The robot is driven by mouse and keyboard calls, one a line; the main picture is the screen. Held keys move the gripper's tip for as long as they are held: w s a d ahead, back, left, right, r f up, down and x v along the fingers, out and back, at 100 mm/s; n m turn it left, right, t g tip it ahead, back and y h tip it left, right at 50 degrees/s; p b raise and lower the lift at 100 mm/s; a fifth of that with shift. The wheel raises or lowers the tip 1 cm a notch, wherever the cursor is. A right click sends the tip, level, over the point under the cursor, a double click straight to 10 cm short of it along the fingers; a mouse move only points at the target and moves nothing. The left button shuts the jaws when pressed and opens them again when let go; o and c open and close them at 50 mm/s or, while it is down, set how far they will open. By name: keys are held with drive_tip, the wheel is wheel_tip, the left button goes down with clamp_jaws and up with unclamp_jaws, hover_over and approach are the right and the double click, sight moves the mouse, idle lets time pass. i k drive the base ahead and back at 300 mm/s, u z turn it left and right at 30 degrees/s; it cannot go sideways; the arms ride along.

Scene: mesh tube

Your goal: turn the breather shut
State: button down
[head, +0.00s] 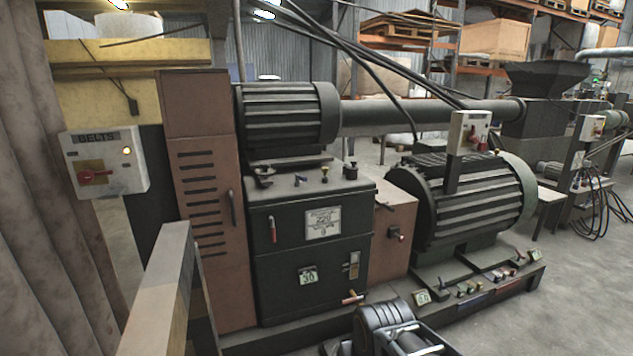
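Several small fittings stand on top of the dark green gearbox (285,232): a dark fitting with a crosswise top (264,174), a small blue-handled fitting (300,180), a brass-coloured knob (325,173) and a black capped fitting (350,170). I cannot tell which of them is the breather, nor whether it is open or shut. A dark rounded part with pale pieces, probably the end of my arm (393,330), shows at the bottom edge, low in front of the gearbox and apart from its top. Its fingertips cannot be made out.
A red-handled lever (273,230) and an orange-handled valve (352,297) are on the gearbox front. A large ribbed motor (480,205) stands to the right, a brown louvred cabinet (205,215) to the left. A grey post (160,290) rises in the left foreground. Floor is clear at lower right.

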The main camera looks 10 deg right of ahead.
sight(301, 177)
drive_tip(key=z, duration=0.75)
drive_tip(key=i, duration=1)
drive_tip(key=u, duration=0.15)
